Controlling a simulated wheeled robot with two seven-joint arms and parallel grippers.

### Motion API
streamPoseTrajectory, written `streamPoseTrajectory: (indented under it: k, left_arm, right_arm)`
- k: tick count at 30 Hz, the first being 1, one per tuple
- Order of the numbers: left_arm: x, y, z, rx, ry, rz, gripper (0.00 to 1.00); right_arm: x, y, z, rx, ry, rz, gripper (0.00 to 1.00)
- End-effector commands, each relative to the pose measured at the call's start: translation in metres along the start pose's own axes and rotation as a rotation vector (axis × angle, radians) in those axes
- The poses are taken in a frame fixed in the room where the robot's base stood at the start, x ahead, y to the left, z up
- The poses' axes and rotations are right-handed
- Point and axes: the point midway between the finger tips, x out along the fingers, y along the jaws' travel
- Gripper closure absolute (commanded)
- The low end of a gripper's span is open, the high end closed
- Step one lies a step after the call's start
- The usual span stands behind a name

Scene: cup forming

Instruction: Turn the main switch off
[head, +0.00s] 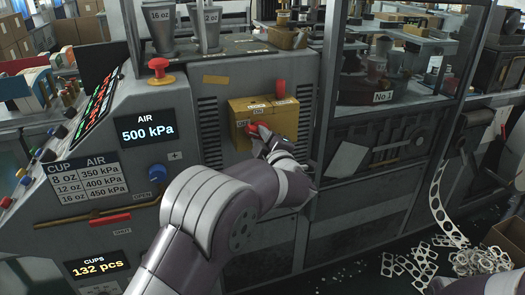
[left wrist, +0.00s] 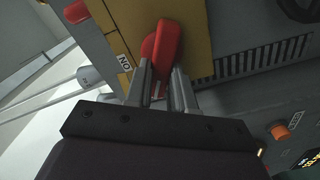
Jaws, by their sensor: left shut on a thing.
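The main switch is a yellow box (head: 276,116) on the grey machine panel, with labels along its upper part and a red part standing up at its top right. Its red handle (head: 258,128) shows at the box's lower left, partly hidden by my left gripper (head: 262,138). In the left wrist view the red handle (left wrist: 163,45) sits between the two fingers of my left gripper (left wrist: 162,85), which is shut on it. An "ON" label (left wrist: 124,62) shows beside the handle there. My right gripper is not in view.
Left of the box, the panel carries an AIR display (head: 148,131) reading 500 kPa, a blue knob (head: 157,171) and a red mushroom button (head: 159,70). Metal cups (head: 160,35) stand above. Scrap strips (head: 410,265) lie on the floor at right.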

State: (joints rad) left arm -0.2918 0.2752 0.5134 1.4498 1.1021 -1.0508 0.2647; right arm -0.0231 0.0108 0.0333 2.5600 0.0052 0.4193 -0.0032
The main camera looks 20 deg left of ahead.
Motion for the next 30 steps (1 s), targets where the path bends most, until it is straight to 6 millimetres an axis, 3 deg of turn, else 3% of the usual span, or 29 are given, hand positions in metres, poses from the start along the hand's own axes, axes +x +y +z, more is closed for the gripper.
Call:
streamPoseTrajectory:
  k: [1,12,21,30]
  left_arm:
    - [0.000,-0.007,0.004,-0.041,0.001,0.001,1.00]
    - [0.000,-0.009,0.004,-0.345,0.000,0.000,1.00]
    - [0.000,-0.009,0.003,-0.492,0.000,-0.002,1.00]
    - [0.000,-0.007,0.003,-0.543,-0.001,-0.002,1.00]
  right_arm:
    - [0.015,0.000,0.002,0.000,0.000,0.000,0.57]
    - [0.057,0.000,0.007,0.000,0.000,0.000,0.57]
    - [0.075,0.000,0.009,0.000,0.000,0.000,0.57]
    - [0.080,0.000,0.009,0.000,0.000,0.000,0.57]
